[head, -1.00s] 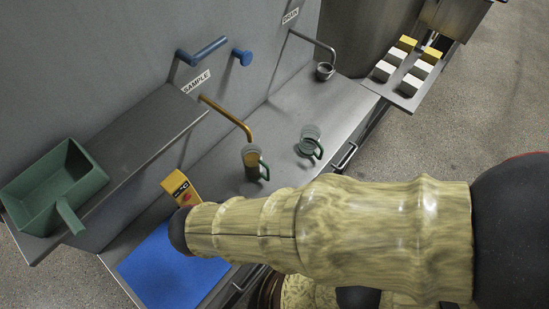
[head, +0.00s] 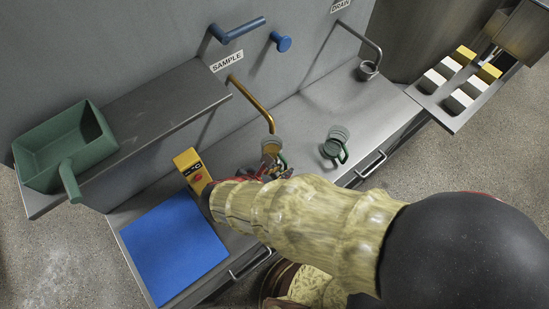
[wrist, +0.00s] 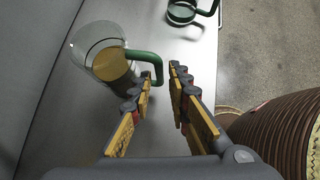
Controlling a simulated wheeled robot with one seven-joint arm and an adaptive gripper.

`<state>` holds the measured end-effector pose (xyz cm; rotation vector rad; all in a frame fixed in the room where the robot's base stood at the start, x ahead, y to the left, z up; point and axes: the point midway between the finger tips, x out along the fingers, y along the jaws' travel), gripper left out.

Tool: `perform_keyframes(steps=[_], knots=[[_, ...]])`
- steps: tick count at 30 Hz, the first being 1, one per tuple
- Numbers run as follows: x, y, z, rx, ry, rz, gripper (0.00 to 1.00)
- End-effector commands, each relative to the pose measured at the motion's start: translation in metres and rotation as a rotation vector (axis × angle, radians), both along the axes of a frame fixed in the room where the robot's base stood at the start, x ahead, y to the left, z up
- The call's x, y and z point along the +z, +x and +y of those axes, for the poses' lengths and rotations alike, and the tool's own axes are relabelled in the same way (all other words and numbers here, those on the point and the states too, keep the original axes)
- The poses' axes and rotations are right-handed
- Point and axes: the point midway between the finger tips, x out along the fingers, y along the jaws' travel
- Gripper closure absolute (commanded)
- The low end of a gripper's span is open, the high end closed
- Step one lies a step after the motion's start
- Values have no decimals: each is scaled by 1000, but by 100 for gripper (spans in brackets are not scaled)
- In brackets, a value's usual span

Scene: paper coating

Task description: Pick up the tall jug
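The tall jug (wrist: 104,52) is clear glass with a green handle and holds amber liquid. In the head view the jug (head: 272,146) stands under the brass spout, its lower part hidden by my gripper (head: 268,170). In the wrist view my gripper (wrist: 160,75) is open, its two fingers pointing at the jug's handle. The handle's outer bend appears between the fingertips; I cannot tell whether they touch it. A second clear jug (head: 335,146) with a green handle stands to the right on the counter; it also shows at the top of the wrist view (wrist: 186,10).
A blue mat (head: 172,250) and a yellow device (head: 192,168) lie left of my gripper. A green scoop-like container (head: 65,150) sits on a raised shelf (head: 165,107). The brass spout (head: 252,100) hangs over the jug. Bare counter lies between the jugs.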

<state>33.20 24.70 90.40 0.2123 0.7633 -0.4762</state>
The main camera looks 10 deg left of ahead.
Motion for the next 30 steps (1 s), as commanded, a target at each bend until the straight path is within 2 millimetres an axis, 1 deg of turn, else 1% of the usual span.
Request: perform_keyframes(steps=[1, 3, 8, 17, 26, 30], knots=[[-10, 6, -3, -4, 0, 0, 82], [-18, 13, -6, -5, 1, 1, 82], [-28, 23, -11, -4, 0, 0, 82], [-29, 25, -12, -2, 1, 1, 83], [-29, 25, -12, -2, 1, 1, 100], [-29, 25, -12, -2, 1, 1, 100]])
